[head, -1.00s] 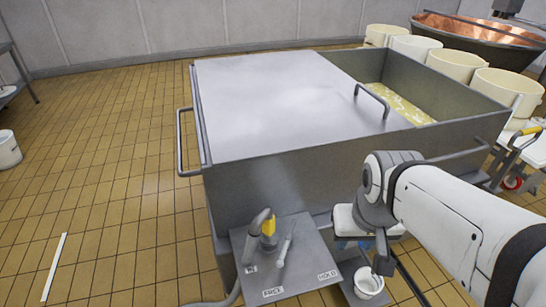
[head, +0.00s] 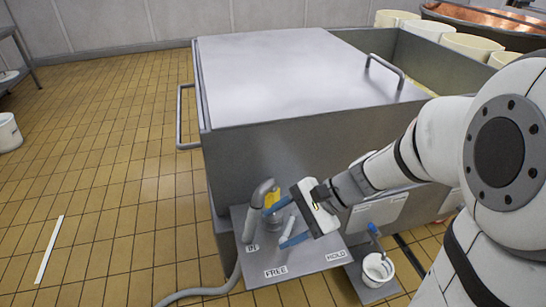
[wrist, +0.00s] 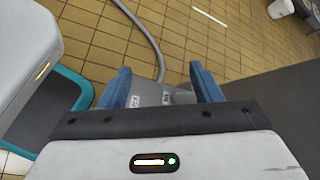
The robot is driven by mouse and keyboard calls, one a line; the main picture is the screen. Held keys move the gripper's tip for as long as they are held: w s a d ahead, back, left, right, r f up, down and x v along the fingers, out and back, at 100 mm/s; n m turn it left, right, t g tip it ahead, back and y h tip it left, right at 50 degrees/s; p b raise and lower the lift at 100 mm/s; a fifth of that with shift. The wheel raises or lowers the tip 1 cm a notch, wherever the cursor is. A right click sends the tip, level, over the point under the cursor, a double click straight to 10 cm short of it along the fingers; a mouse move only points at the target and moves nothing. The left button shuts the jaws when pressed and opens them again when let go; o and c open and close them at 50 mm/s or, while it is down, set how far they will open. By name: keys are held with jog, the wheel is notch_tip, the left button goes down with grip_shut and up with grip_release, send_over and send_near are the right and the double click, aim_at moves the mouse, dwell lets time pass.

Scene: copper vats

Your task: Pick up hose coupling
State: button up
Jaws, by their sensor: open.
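A grey curved hose end (head: 259,194) with a yellow part (head: 271,200) stands on a grey metal plate (head: 318,252) in front of the vat; I take it for the hose coupling. My gripper (head: 279,225) has its two blue fingers spread over the plate, just right of the hose end, with the upper finger near the yellow part. I cannot tell whether they touch. A slim grey piece on the plate is largely hidden by my fingers. The wrist view shows the open fingers (wrist: 160,86), with part of the plate and the hose (wrist: 148,38) beyond them.
The plate bears labels reading FREE and HOLD. A large steel vat (head: 270,150) with a flat lid (head: 300,65) rises behind it. A small white cup (head: 377,268) with a blue-handled tool stands at the right. Tiled floor (head: 110,200) lies open at the left.

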aim_at(278, 196)
jog(key=w+f+m+t+y+b, duration=0.1)
jog(key=w+f+m+t+b, duration=0.2)
jog(key=w+f+m, duration=0.1)
jog(key=w+d+f+m+t+y+b, duration=0.1)
jog(key=w+f+m+t+y+b, duration=0.1)
jog(key=w, duration=0.6)
jog(key=w+d+f+m+t+y+b, duration=0.1)
jog(key=w+f+m+t+b, duration=0.3)
jog(key=m, duration=0.5)
jog(key=shift+w+d+f+t+y, duration=0.15)
jog(key=shift+w+f+t, duration=0.2)
jog(key=shift+f, duration=0.25)
jog(key=shift+w+a+f+t+y, duration=0.1)
jog(key=shift+w+f+t, duration=0.2)
jog(key=shift+f, duration=0.3)
jog(key=shift+w+d+f+t+y, duration=0.15)
jog(key=shift+w+f+t, duration=0.15)
jog(key=shift+f, duration=0.3)
jog(key=shift+w+a, duration=0.3)
jog(key=shift+w, duration=0.05)
jog(key=b+x, duration=0.1)
jog(key=x, duration=0.6)
jog(key=shift+s+a+b, duration=0.1)
jog(key=shift+s+b, duration=0.05)
jog(key=shift+b, duration=0.2)
jog(key=shift+c, duration=0.2)
jog(key=shift+r, duration=0.1)
jog(key=c, duration=1.1)
